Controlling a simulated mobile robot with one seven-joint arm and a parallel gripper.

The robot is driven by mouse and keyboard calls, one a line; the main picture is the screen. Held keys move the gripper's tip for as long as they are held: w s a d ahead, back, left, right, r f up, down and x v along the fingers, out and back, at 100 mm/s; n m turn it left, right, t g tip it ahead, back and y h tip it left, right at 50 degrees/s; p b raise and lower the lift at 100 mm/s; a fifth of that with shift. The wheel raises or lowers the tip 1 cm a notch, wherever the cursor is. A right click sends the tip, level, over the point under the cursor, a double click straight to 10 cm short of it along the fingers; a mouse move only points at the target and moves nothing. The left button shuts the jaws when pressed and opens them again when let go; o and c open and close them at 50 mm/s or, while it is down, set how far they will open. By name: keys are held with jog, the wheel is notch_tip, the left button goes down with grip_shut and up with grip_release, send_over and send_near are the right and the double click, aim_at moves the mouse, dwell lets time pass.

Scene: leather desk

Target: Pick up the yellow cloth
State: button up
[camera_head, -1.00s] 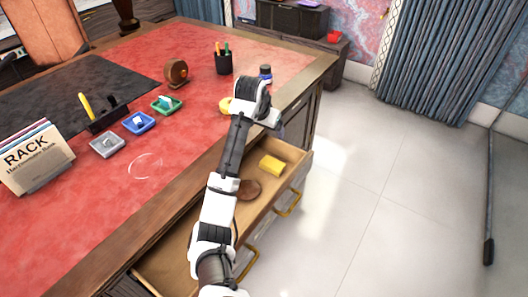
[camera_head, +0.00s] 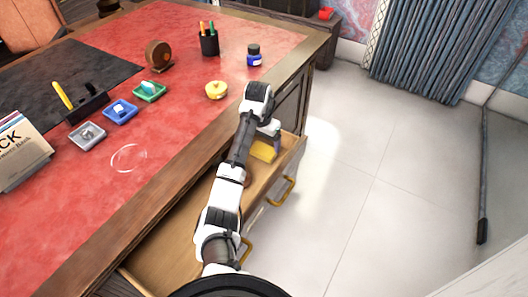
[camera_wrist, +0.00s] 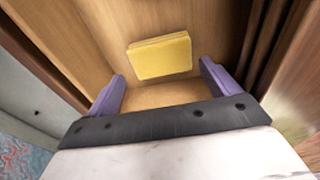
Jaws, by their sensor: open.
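The yellow cloth (camera_head: 264,151) is a folded, flat-looking block lying in the open wooden drawer (camera_head: 168,262) of the desk. In the wrist view the cloth (camera_wrist: 160,56) lies on the drawer floor, ahead of my gripper (camera_wrist: 162,82). My gripper's two purple fingers are spread apart with nothing between them. The cloth sits a little beyond the fingertips and is roughly centred between them. In the head view my arm reaches over the drawer and its end hides part of the cloth's surroundings; the fingertips are hard to make out there.
A brown round object (camera_head: 246,181) in the drawer is mostly hidden by my arm. The drawer's walls stand close around the cloth. On the red desk top (camera_head: 190,110) are a yellow round item (camera_head: 216,90), an ink bottle (camera_head: 254,56) and a pen cup (camera_head: 209,42).

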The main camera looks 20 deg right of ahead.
aim_at(264, 149)
jog(key=f, duration=0.1)
jog(key=f+p, duration=0.1)
jog(key=f, duration=0.3)
jog(key=shift+w+d+f, duration=0.1)
jog(key=shift+w+d, duration=0.1)
jog(key=shift+w, duration=0.05)
jog(key=shift+c, duration=0.2)
jog(key=c, duration=0.6)
notch_tip(264, 149, up, 20)
jog(key=shift+r+p, duration=0.1)
jog(key=shift+p, duration=0.95)
